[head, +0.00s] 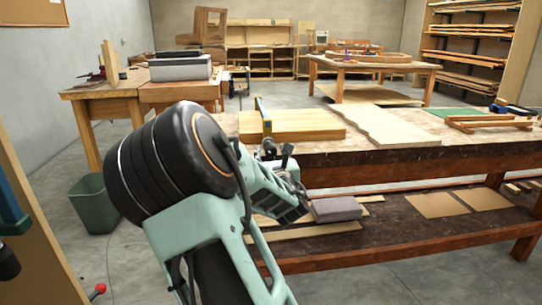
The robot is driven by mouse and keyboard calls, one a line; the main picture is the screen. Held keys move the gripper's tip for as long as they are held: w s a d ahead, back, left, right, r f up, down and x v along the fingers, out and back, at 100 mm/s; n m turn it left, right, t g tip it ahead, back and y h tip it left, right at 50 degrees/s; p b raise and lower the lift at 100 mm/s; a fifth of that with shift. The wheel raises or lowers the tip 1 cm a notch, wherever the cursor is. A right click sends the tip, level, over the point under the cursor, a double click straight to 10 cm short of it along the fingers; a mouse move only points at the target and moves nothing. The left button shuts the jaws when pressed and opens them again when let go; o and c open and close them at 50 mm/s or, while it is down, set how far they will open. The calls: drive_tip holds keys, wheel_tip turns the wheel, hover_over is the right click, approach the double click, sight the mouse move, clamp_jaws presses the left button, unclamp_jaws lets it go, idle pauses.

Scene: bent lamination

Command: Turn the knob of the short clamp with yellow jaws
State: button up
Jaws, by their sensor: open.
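A small clamp with a yellow jaw and a blue part (264,117) stands at the left part of the near workbench, against a light wooden board (305,124). Its knob cannot be made out, and its lower part is close to my arm in the picture. My gripper (278,149) is at the bench's front edge, just below and a little right of the clamp in the picture. Its dark fingers are small and partly hidden by my arm. It looks empty and apart from the clamp.
The workbench (330,157) also bears a wavy-edged board (390,127) and a wooden frame (487,122) at right. Its lower shelf (410,229) holds a grey block (336,209) and flat sheets. A green bin (95,204) stands at left on open floor.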

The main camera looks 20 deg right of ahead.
drive_tip(key=shift+w+d, duration=0.1)
drive_tip(key=shift+w, duration=0.3)
drive_tip(key=c, duration=1.2)
drive_tip(key=shift+o, duration=0.2)
drive_tip(key=shift+m, duration=0.4)
